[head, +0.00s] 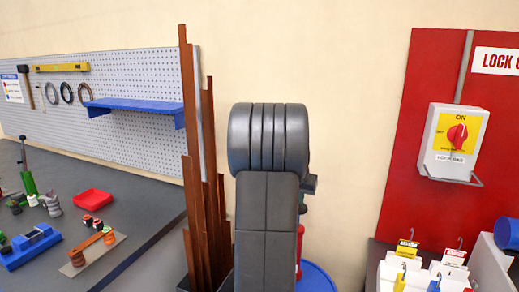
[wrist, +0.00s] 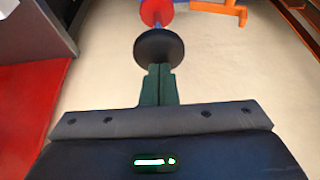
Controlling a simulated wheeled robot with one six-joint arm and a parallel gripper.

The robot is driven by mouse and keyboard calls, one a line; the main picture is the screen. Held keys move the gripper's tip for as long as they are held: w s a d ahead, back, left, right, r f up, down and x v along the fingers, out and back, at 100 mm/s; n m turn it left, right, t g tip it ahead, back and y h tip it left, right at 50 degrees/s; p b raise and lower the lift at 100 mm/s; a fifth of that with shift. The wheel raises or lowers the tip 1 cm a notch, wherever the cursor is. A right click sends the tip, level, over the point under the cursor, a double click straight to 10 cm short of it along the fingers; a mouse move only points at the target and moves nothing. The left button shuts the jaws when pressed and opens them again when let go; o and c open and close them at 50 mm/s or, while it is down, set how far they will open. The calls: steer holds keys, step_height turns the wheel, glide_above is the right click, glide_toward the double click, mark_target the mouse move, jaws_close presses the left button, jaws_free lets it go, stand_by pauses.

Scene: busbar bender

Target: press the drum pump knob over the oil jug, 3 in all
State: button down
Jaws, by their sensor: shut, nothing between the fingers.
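In the wrist view my gripper (wrist: 158,72) is shut and empty, its two dark green fingers together. A black round knob (wrist: 160,48) lies right at the fingertips, which overlap its lower edge; I cannot tell whether they touch it. A red round part (wrist: 156,12) shows beyond the knob, with a bit of blue around it. In the head view my arm covers most of the pump. Only a red strip of the pump (head: 299,243) and part of the blue drum (head: 319,280) show right of the arm. I cannot make out the oil jug in either view.
Brown and grey bars (head: 196,170) stand upright close left of my arm. A workbench (head: 140,215) with tools is at left. A red lockout board (head: 400,190) is at right. An orange frame (wrist: 222,8) shows at the top of the wrist view.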

steer(key=shift+s+f+b, duration=0.1)
steer(key=shift+f+b, duration=1.25)
steer(key=shift+f, duration=1.1)
steer(key=shift+r+p, duration=2.5)
steer(key=shift+r, duration=1)
steer(key=shift+f, duration=0.15)
steer(key=shift+f+b, duration=2.2)
steer(key=shift+f, duration=1.1)
steer(key=shift+r+p, duration=2.45)
steer(key=shift+r, duration=1)
